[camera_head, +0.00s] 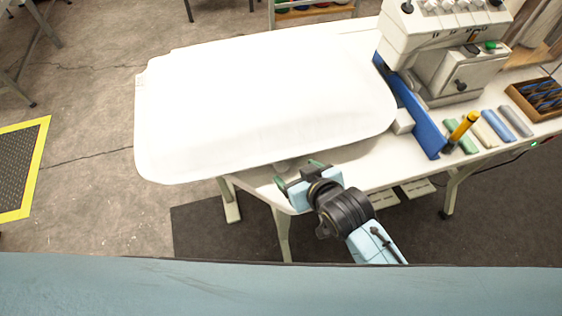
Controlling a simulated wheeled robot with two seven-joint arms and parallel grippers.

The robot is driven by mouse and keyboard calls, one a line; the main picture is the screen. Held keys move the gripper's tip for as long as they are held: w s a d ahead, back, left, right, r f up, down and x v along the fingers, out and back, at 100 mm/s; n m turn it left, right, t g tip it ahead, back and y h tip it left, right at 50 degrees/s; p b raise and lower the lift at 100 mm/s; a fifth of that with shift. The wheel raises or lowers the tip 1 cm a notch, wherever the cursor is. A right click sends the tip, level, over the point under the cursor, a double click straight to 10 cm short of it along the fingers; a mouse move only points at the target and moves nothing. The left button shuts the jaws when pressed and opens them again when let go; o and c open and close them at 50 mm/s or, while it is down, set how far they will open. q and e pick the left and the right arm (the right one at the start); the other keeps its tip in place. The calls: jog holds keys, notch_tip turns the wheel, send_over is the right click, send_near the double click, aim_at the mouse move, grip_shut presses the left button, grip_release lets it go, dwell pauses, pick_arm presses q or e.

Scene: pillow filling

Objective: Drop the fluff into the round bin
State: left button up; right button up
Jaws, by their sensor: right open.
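A large white pillow or pillow cover (255,105) lies across the left and middle of the work table, overhanging its left end. My right gripper (298,172) is open at the table's front edge, just below the pillow's front edge. A small pale grey patch (287,166) shows between its fingers and the pillow; I cannot tell what it is. I see nothing held in the jaws. No fluff that I can make out and no round bin show in this view. My left gripper is not in view.
A white sewing machine (440,50) stands at the table's back right, with a blue guard (420,120) before it. A yellow-edged mat (22,165) lies on the floor left.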

aim_at(286, 166)
jog(key=shift+x, duration=3.6)
jog(key=shift+s+f, duration=0.15)
jog(key=shift+f, duration=0.05)
jog(key=c, duration=1.1)
jog(key=shift+c, duration=0.2)
jog(key=shift+r, duration=0.15)
